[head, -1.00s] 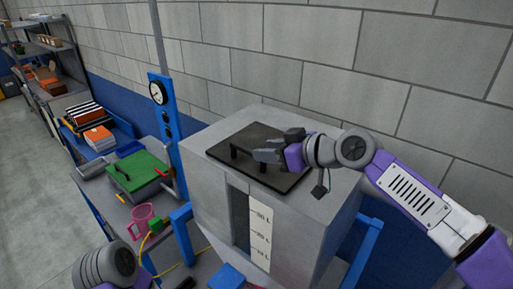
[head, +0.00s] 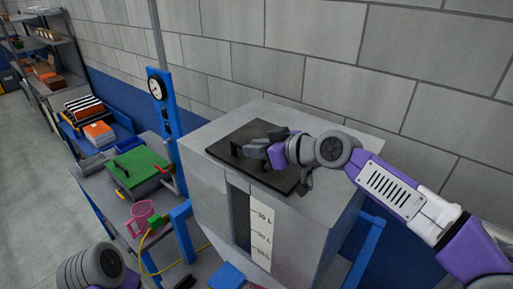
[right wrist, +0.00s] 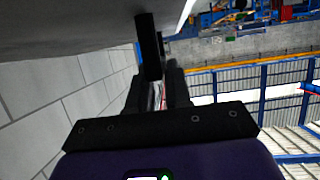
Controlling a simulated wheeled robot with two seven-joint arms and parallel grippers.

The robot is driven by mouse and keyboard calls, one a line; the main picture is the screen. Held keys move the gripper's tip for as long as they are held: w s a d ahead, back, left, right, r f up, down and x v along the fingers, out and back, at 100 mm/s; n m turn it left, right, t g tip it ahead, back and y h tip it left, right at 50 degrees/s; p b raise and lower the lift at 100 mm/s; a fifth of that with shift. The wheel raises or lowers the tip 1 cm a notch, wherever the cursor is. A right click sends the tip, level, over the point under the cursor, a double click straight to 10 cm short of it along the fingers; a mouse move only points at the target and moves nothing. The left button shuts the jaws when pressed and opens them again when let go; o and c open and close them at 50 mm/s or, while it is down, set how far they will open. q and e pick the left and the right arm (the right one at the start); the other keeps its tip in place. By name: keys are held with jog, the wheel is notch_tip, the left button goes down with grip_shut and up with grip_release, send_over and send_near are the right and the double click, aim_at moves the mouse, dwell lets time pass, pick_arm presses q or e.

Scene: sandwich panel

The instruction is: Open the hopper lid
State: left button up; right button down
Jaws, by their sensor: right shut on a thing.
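The hopper lid (head: 229,136) is a dark square plate lying flat on top of the grey hopper (head: 213,175). A dark bar handle (head: 235,148) stands up from it; its left end shows, and my gripper covers much of the rest. My right gripper (head: 254,149) is shut on the handle, low over the lid. In the right wrist view the handle (right wrist: 148,45) shows as a dark bar at the fingers (right wrist: 157,88). My left arm shows at the lower left of the head view, but its gripper is out of view.
A volume scale (head: 261,232) runs down the hopper's front. A blue post with a gauge (head: 156,88) stands to its left. A block wall (head: 320,60) stands close behind.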

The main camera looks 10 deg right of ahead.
jog(key=shift+r, duration=0.15)
jog(key=shift+w+r, duration=0.1)
jog(key=shift+r, duration=0.15)
jog(key=w+d+r+m+g+y+p, duration=0.2)
jog(key=w+d+r+m, duration=0.2)
jog(key=r, duration=0.5)
jog(key=shift+w+d+r+m+y+p, duration=0.3)
jog(key=shift+w+d+r+m+p, duration=0.1)
jog(key=shift+w+d, duration=0.25)
